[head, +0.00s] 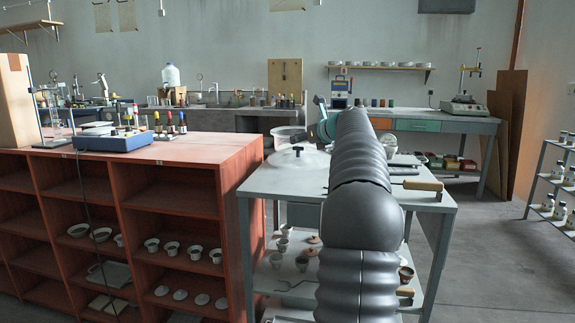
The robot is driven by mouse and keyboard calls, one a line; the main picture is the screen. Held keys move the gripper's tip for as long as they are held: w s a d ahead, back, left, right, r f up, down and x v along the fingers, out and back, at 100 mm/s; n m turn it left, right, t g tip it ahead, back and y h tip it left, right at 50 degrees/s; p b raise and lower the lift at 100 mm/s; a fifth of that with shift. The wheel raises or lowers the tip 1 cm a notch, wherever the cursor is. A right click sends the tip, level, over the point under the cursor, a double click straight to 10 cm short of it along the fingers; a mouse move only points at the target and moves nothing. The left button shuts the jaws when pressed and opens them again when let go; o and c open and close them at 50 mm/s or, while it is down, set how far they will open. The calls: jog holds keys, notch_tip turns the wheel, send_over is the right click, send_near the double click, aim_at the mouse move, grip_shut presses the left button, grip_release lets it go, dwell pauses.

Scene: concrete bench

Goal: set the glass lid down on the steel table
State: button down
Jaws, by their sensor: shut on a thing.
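The glass lid (298,163) is a wide, pale, see-through disc at the far left part of the steel table (275,184). It looks level and low over the tabletop; I cannot tell whether its rim touches. My gripper (298,149) is small and dark at the lid's top centre, shut on it, with my grey sleeved arm reaching in from the right. The fingers are too small to see clearly. A round glass vessel (290,132) shows just behind the lid. My arm hides the middle of the table.
A wooden-handled tool (423,185) lies on the table's right side. Cups stand on its lower shelf (285,270). A red cabinet (190,150) stands close on the left, with a blue instrument (113,140) on top. The table's front left is clear.

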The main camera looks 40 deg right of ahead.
aim_at(288, 150)
jog(key=w+a+f, duration=0.2)
jog(key=w+a, duration=0.1)
jog(key=shift+w+a+f+b, duration=0.1)
jog(key=shift+w+f+b, duration=0.1)
jog(key=shift+f+b, duration=0.75)
jog(key=shift+f, duration=1.35)
jog(key=shift+f, duration=0.15)
jog(key=c, duration=0.7)
grip_release()
